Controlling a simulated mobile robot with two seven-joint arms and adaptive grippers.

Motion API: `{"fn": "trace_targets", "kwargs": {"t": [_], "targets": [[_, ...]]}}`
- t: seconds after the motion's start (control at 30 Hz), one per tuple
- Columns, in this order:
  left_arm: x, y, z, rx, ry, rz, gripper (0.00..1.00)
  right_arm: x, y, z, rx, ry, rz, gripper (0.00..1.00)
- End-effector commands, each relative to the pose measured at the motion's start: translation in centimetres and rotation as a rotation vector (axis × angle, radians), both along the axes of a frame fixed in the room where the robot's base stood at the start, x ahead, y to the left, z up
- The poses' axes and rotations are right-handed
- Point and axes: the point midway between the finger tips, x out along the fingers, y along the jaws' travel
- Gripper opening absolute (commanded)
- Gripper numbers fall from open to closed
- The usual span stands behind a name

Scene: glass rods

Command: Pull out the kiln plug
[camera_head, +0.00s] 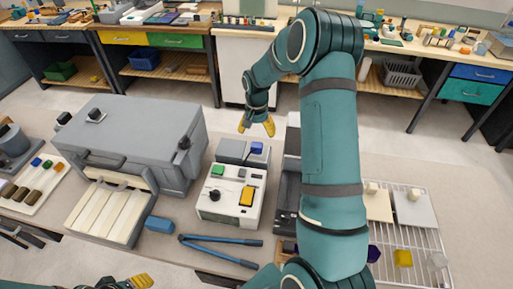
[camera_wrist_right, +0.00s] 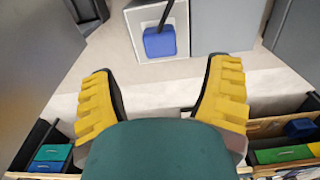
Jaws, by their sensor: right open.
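A blue block (camera_head: 256,148) sits on a grey box (camera_head: 231,150) behind the white control box; it looks like a plug, but I cannot be sure it is the kiln plug. It also shows in the right wrist view (camera_wrist_right: 160,42), on a pale face, with a dark rod or cable running from it. The grey kiln (camera_head: 130,130) stands at the left with dark knobs on it. My right gripper (camera_head: 257,128) has yellow fingers, is open and empty, and hovers near the blue block, apart from it. My left gripper (camera_head: 140,282) shows only partly at the bottom edge.
The white control box (camera_head: 230,193) has green and orange parts and a black knob. Blue-handled pliers or tongs (camera_head: 218,248) and a blue block (camera_head: 158,224) lie in front. A wire rack (camera_head: 430,235) is at the right. Pale rods lie before the kiln.

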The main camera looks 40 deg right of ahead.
Motion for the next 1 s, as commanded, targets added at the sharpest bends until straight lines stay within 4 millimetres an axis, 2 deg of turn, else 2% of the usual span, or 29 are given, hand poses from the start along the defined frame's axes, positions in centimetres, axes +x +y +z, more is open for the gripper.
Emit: {"fn": "trace_targets", "kwargs": {"t": [0.3,0.7,1.0], "targets": [[0.0,0.0,0.0,0.0,0.0,0.0,0.47,-0.1,0.0,-2.5,0.001,0.003,0.0,0.78],[-0.1,-0.1,-4.0,0.002,0.0,0.005,0.47,0.0,0.0,-8.0,0.001,0.001,0.0,0.78],[0.0,-0.1,-4.7,0.005,-0.002,0.005,0.47,0.0,0.0,-8.9,0.001,-0.001,0.0,0.78]]}}
